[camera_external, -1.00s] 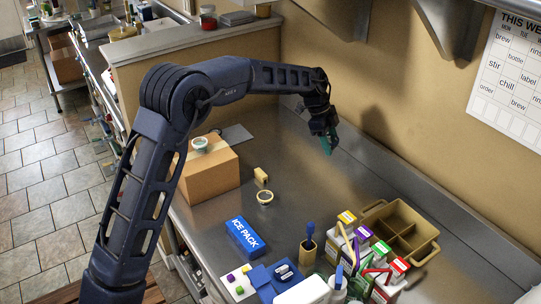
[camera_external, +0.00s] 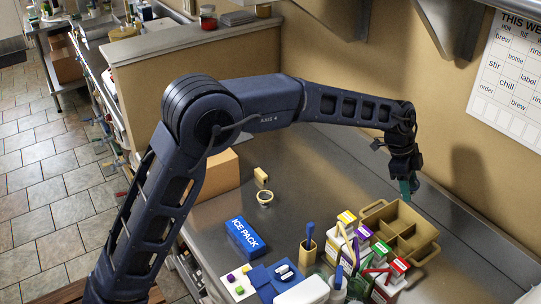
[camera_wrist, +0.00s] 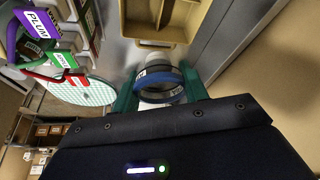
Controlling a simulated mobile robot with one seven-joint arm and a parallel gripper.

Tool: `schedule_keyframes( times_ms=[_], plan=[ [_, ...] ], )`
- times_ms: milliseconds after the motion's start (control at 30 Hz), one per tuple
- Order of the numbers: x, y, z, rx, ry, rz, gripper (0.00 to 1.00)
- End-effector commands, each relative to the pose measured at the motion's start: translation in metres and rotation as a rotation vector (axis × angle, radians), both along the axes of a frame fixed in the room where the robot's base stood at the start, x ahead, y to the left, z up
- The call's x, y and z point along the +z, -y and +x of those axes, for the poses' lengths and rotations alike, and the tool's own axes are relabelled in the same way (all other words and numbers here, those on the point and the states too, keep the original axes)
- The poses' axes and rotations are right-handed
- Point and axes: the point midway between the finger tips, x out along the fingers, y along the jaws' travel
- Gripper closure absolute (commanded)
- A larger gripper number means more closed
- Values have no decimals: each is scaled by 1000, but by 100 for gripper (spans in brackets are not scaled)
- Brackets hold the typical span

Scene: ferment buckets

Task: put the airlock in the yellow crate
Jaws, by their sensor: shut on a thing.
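My gripper (camera_external: 408,187) hangs above the near-wall side of the tan-yellow crate (camera_external: 428,235), which has dividers and stands by the wall. In the wrist view my teal fingers (camera_wrist: 160,90) are closed on a round, pale piece with a blue ring and a small label, the airlock (camera_wrist: 163,95). Its lower part is hidden by my gripper body. The crate also shows at the top of the wrist view (camera_wrist: 158,32), beyond the fingers, apart from the airlock. Its visible compartments look empty.
Colour-tagged containers, including a yellow tag (camera_external: 347,217) and a purple PLUM tag (camera_wrist: 38,25), stand left of the crate. A blue ice pack (camera_external: 244,238), a cardboard box (camera_external: 222,172) and a round ring-shaped piece (camera_external: 265,198) lie further left.

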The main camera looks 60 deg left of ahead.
Motion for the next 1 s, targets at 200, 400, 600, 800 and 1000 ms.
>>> schedule_keyframes(
  times_ms=[200, 400, 600, 800, 1000],
  plan=[
    [-48, 0, -1, 0, -5, 0, 78],
    [-91, 0, -1, -1, -5, 0, 78],
    [-129, -1, 0, -1, -2, 0, 78],
    [-144, -1, 0, 0, 0, 0, 78],
    [-160, -1, -1, -1, -3, 1, 78]
  ],
)
